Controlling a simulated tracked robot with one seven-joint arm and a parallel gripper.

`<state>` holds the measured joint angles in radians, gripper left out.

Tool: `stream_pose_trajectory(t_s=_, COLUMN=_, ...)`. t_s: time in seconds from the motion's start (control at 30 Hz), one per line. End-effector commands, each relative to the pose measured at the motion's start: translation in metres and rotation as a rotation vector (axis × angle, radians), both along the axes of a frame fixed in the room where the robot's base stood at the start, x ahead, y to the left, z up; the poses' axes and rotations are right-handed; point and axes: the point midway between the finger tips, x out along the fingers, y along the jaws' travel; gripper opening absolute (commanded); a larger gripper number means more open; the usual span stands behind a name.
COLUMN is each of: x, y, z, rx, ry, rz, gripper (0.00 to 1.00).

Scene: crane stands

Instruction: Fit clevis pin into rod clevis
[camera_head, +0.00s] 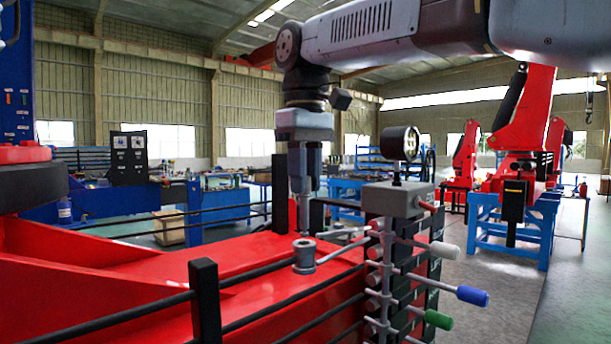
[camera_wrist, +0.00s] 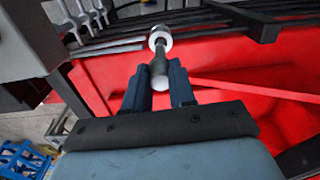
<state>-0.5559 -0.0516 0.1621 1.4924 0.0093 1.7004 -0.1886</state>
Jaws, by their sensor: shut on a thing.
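My gripper (camera_head: 303,188) points straight down above the red beam and is shut on the grey clevis pin (camera_head: 305,216). The pin hangs upright below the fingers. The rod clevis (camera_head: 304,257) is a short grey cylinder with a round opening on top, at the end of a thin rod. The pin's lower end looks just above the clevis; whether it touches cannot be told. In the wrist view, my gripper (camera_wrist: 159,88) holds the pin (camera_wrist: 159,70) between its two blue fingers, and the pale round clevis (camera_wrist: 160,38) shows beyond the pin's tip.
A grey valve block (camera_head: 397,199) with a round gauge (camera_head: 400,143) stands close to the right of my gripper. Levers with blue (camera_head: 472,296) and green (camera_head: 438,319) knobs stick out below it. Black rails run along the red beam (camera_head: 250,258), with a black post (camera_head: 205,302) at front.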

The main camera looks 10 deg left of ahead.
Motion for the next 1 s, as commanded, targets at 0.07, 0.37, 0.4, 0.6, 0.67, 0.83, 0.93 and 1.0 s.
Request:
stream_pose_trajectory(t_s=0.07, x=0.0000, y=0.0000, z=0.0002, rx=0.000, ry=0.000, rz=0.000, gripper=0.00)
stream_pose_trajectory(t_s=0.37, x=-0.0008, y=0.0004, z=0.0002, rx=0.000, ry=0.000, rz=0.000, gripper=0.00)
stream_pose_trajectory(t_s=0.4, x=-0.0008, y=0.0004, z=0.0002, rx=0.000, ry=0.000, rz=0.000, gripper=0.00)
stream_pose_trajectory(t_s=0.6, x=-0.0012, y=0.0013, z=-0.0004, rx=0.000, ry=0.000, rz=0.001, gripper=0.00)
stream_pose_trajectory(t_s=0.67, x=-0.0011, y=0.0012, z=-0.0013, rx=0.000, ry=0.000, rz=0.001, gripper=0.00)
stream_pose_trajectory(t_s=0.83, x=-0.0011, y=0.0014, z=-0.0043, rx=0.001, ry=-0.001, rz=0.001, gripper=0.00)
stream_pose_trajectory(t_s=0.93, x=-0.0011, y=0.0014, z=-0.0060, rx=0.000, ry=0.000, rz=0.001, gripper=0.00)
stream_pose_trajectory(t_s=1.0, x=-0.0010, y=0.0013, z=-0.0072, rx=0.000, ry=0.000, rz=0.001, gripper=0.00)
